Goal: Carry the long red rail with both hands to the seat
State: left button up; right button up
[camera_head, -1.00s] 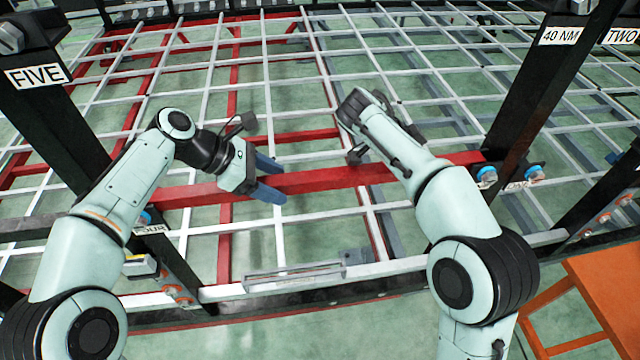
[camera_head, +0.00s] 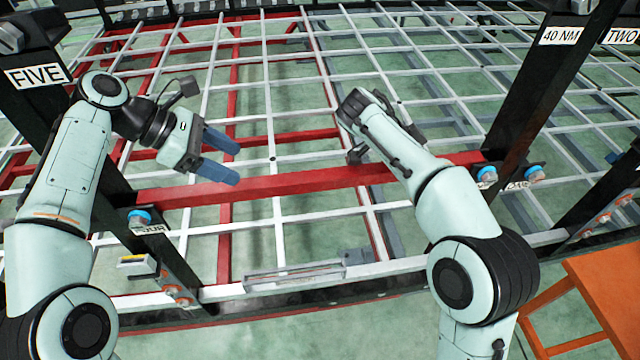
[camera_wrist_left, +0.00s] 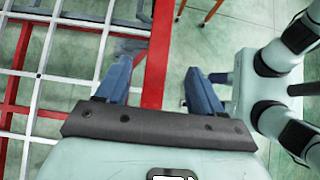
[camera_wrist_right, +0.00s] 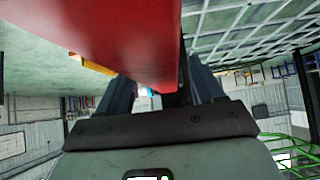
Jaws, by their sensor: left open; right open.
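The long red rail (camera_head: 300,181) runs across the middle of the head view, between the left black post and the right black post. Its ends lie near blue-capped bolts, at left (camera_head: 138,217) and at right (camera_head: 486,174). My left gripper (camera_head: 238,162) is open and empty, with its blue fingers above and behind the rail's left part. In the left wrist view the rail (camera_wrist_left: 160,45) appears between the spread fingers. My right gripper (camera_wrist_right: 162,90) is open; the rail (camera_wrist_right: 100,35) looms close over its fingers in the right wrist view. Its fingers are hidden in the head view. I cannot tell which part is the seat.
A white lattice frame (camera_head: 270,155) with other red bars fills the space behind. Black posts labelled FIVE (camera_head: 35,76) and 40 NM (camera_head: 563,36) stand at left and right. An orange stool (camera_head: 610,290) stands at front right.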

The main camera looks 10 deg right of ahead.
pick_arm(q)
jog(key=shift+a+r, duration=0.4)
jog(key=shift+a, duration=0.05)
jog(key=shift+r, duration=0.1)
pick_arm(e)
jog(key=shift+a+r, duration=0.15)
jog(key=shift+a, duration=0.1)
jog(key=v, duration=1.1)
jog(key=shift+a+r, duration=0.15)
jog(key=shift+r, duration=0.05)
